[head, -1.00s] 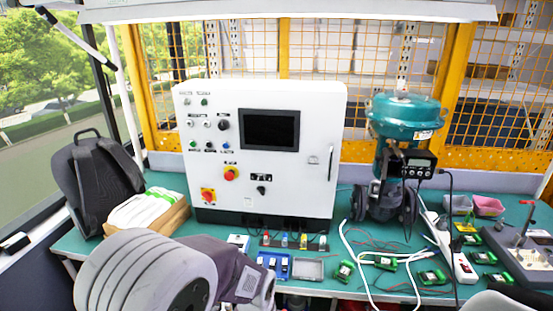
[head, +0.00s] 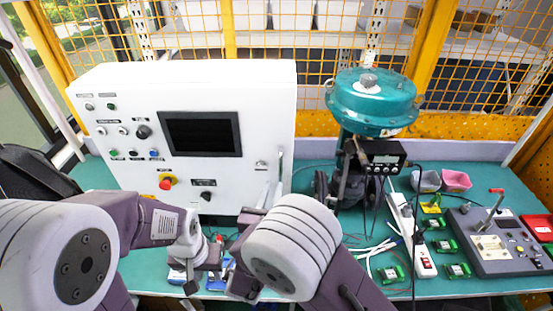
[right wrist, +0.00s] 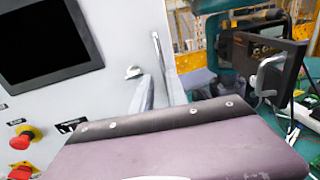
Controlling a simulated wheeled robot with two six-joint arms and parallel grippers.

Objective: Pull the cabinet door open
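The white control cabinet (head: 90,80) stands at the back left of the bench, its door looking shut. A slim upright handle (head: 280,165) is near the door's right edge; it also shows in the right wrist view (right wrist: 160,62). My right gripper (head: 268,195) is by the lower end of this handle, largely hidden behind my wrist. In the right wrist view a grey finger-like part (right wrist: 143,95) is close beside the handle; contact cannot be told. My left gripper (head: 192,284) is low in front of the cabinet, apart from the handle, its fingers unclear.
A teal valve actuator (head: 372,100) with a black positioner (head: 384,153) stands right of the cabinet. A white power strip (head: 424,255), several green modules and a grey control box (head: 495,243) are on the right of the bench. A black backpack (head: 30,172) is at far left.

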